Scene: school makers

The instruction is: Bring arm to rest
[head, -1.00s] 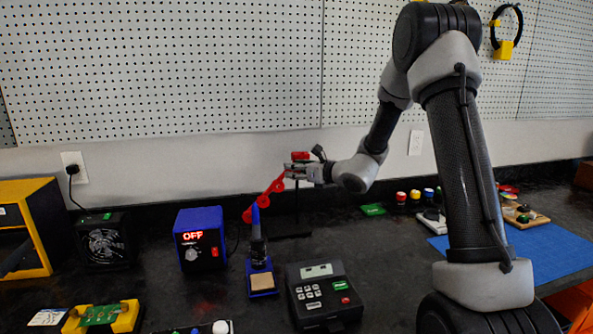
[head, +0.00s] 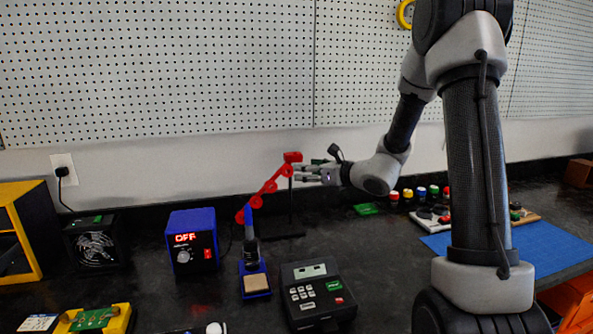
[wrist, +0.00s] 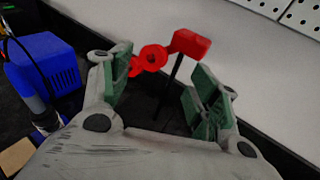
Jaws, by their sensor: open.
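My gripper (head: 318,173) is raised above the back of the dark bench, near the wall, in the head view. In the wrist view my gripper (wrist: 155,95) has its green-padded fingers spread apart with nothing held between them. A red jointed arm on a black stand (head: 265,190) is just left of my fingertips in the head view. Its red end block (wrist: 189,44) shows beyond the fingers in the wrist view. The fingers appear apart from it.
A blue soldering station (head: 192,240) showing OFF, a soldering iron holder (head: 253,270) and a dark keypad device (head: 317,293) stand on the bench. A fan (head: 92,250) is at left. A blue mat (head: 545,246) and several coloured buttons (head: 420,192) are at right.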

